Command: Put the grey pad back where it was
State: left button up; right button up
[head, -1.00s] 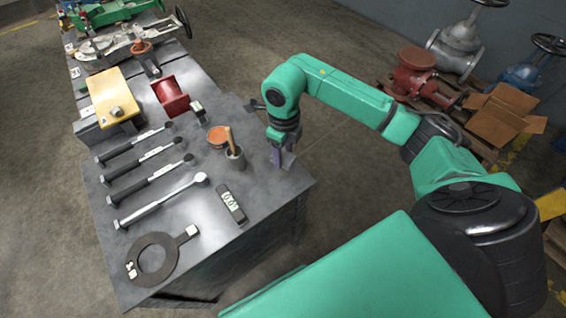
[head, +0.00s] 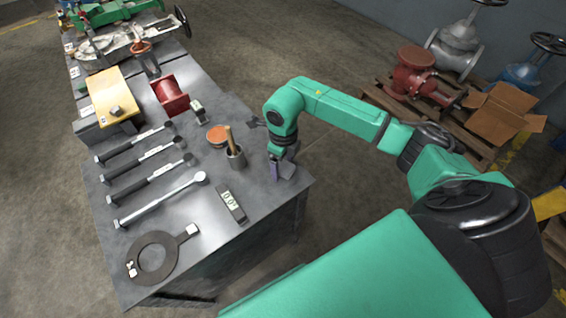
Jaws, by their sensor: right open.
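My right gripper (head: 281,171) is open at the right edge of the grey workbench (head: 255,215), low over its top. One finger looks purple. A small grey patch (head: 289,167) shows right at the fingertips. It looks like the grey pad, but it is too small and too covered by the gripper to tell pad from finger, or whether it touches the bench. My left gripper is not in view.
Left of the gripper stand a grey cup with a wooden handle (head: 235,158) and an orange-topped tin (head: 217,134). A dark labelled bar (head: 231,206), several torque wrenches (head: 160,201) and a ring gasket (head: 153,258) lie further left. The bench's front right corner is bare.

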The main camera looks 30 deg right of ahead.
aim_at(283, 166)
jog(key=shift+r, duration=0.3)
notch_tip(283, 166, up, 12)
jog(key=shift+f+b, duration=0.15)
jog(key=shift+b, duration=0.3)
